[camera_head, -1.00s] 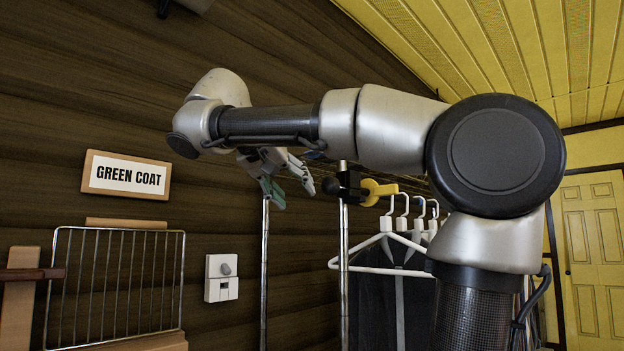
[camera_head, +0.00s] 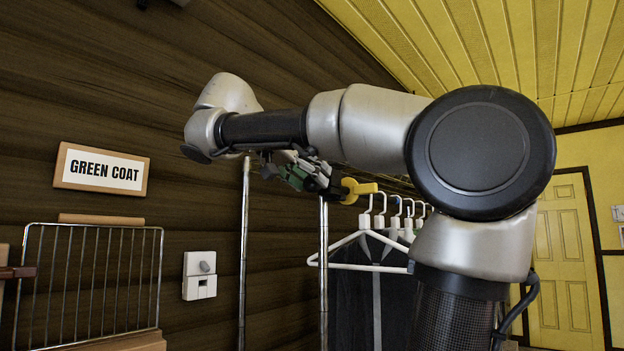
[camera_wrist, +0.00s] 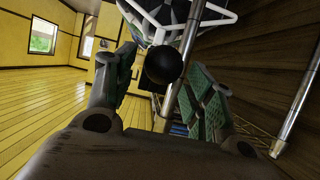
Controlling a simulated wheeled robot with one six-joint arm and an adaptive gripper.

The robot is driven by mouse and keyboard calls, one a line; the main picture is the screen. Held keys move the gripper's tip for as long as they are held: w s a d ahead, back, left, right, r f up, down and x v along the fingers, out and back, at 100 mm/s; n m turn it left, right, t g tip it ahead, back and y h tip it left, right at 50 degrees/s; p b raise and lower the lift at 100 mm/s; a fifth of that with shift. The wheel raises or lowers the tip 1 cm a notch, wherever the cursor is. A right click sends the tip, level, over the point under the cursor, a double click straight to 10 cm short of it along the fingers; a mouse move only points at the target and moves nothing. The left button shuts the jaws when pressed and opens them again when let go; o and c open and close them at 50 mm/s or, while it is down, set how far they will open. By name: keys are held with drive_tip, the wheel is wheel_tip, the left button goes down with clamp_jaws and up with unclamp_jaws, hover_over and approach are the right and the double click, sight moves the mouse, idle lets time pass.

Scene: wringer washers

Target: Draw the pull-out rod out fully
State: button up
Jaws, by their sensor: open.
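A black round knob (camera_wrist: 163,65), apparently the end of the pull-out rod, shows in the wrist view beside a chrome post. It lies between the two fingers of my gripper, which are open and apart from it on both sides as seen there. In the head view my gripper (camera_head: 293,173) is at the top of the clothes rack, just left of a black fitting (camera_head: 333,190) on the front post. The knob is mostly hidden there behind the fingers. The rod's shaft is not visible in either view. How deep the knob sits between the fingers is unclear.
White hangers (camera_head: 366,232) with dark garments hang right of the front chrome post (camera_head: 323,270), beside a yellow piece (camera_head: 358,190). Another post (camera_head: 244,250) stands left. A GREEN COAT sign (camera_head: 101,169), wire rack (camera_head: 90,280) and switch box (camera_head: 199,276) are along the wooden wall.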

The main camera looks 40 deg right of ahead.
drive_tip(key=shift+d+f, duration=0.3)
drive_tip(key=shift+d, duration=0.3)
drive_tip(key=shift+w, duration=0.1)
clamp_jaws()
